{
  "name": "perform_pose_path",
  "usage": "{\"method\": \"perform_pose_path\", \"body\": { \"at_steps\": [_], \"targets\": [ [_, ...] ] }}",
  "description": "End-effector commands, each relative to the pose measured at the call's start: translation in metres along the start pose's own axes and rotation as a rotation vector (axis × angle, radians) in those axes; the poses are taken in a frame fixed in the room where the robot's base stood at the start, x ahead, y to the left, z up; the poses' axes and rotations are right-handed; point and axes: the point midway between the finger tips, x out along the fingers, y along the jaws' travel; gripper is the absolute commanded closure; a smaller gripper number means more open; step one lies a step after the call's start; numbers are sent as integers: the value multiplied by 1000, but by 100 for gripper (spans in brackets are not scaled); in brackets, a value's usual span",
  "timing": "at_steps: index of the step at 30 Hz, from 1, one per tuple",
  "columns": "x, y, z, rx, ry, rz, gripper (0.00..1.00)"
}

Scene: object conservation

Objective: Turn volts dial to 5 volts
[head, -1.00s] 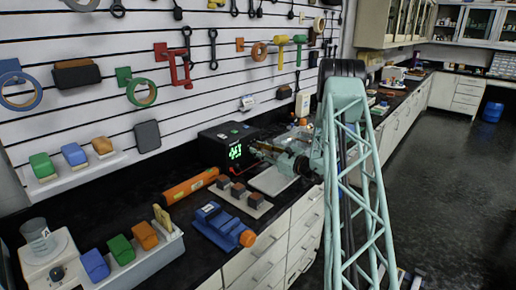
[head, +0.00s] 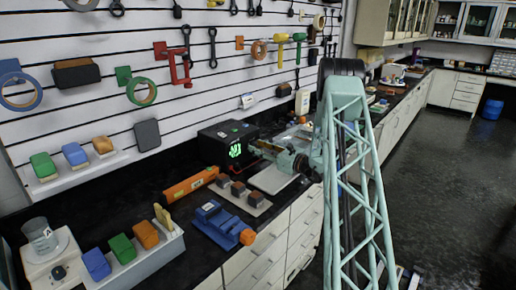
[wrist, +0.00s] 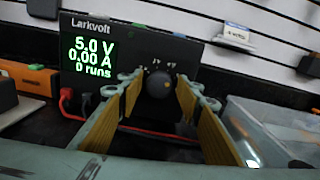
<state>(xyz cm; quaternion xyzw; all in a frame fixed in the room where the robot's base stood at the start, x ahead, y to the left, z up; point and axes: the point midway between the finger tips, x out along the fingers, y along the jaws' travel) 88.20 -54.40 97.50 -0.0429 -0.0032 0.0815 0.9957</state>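The black Larkvolt power supply (wrist: 130,47) fills the upper left of the wrist view; it also stands against the wall in the head view (head: 212,138). Its green display (wrist: 88,56) appears to read 5.0 V, with 0.00 A and 0 runs below; the first digit is slightly blurred. In the head view my gripper (head: 265,152) is at the supply's front.
Red and black plugs (wrist: 66,98) sit at the supply's lower left, and a red cable (wrist: 155,133) runs below the dial. A clear container (wrist: 262,130) stands at right. In the head view, an orange level (head: 190,184) and dark blocks (head: 238,190) lie nearby.

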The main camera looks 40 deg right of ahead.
Motion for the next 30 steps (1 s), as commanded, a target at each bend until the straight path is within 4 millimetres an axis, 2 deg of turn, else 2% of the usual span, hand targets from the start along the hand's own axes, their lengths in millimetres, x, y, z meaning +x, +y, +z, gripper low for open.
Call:
{"method": "perform_pose_path", "body": {
  "at_steps": [11,17,23,30],
  "targets": [
    [0,0,0,-1,-1,0,62],
    [-6,0,0,0,0,-1,62],
    [-24,0,1,0,-1,0,62],
    [-57,-1,1,0,0,-2,62]
  ]
}}
